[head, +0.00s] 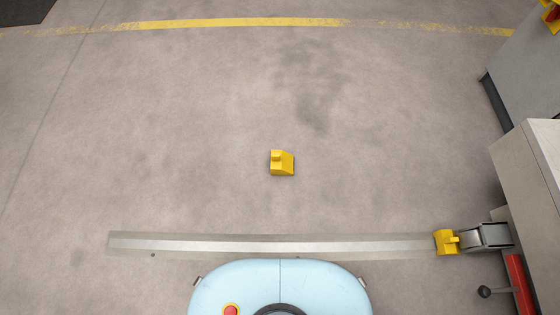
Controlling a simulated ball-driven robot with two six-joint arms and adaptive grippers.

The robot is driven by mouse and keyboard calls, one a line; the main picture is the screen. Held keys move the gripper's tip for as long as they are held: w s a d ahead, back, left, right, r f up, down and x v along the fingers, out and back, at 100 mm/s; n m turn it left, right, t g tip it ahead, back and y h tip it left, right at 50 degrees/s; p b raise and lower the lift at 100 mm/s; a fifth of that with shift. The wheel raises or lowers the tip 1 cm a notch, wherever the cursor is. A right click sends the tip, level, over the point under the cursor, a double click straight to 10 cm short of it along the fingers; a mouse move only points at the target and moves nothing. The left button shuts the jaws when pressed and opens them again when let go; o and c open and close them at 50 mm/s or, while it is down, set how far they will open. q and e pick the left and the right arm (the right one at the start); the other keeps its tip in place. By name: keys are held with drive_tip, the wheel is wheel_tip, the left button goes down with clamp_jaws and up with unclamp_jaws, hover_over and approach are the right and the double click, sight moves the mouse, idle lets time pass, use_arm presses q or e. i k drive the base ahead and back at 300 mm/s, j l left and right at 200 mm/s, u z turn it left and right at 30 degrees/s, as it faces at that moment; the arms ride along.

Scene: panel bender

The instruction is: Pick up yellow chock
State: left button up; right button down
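A yellow chock (282,163) lies on the bare concrete floor near the middle of the head view, ahead of my light blue base. Nothing touches it and none of it is covered. A second, similar yellow chock (445,242) sits at the right end of a metal floor strip, against a grey wheel-like part. Neither of my grippers is in view.
A flat metal strip (270,244) runs across the floor between my base and the middle chock. Grey machine cabinets (530,180) stand along the right edge, with a red part (520,283) below. A yellow line (240,23) crosses the far floor. The floor around the middle chock is clear.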

sight(282, 162)
drive_tip(key=z, duration=0.4)
drive_tip(key=i+j+z, duration=0.15)
drive_tip(key=j+z, duration=0.25)
drive_tip(key=j, duration=0.3)
drive_tip(key=j+z, duration=0.4)
drive_tip(key=j, duration=1.45)
drive_tip(key=i+z, duration=0.05)
drive_tip(key=i, duration=0.05)
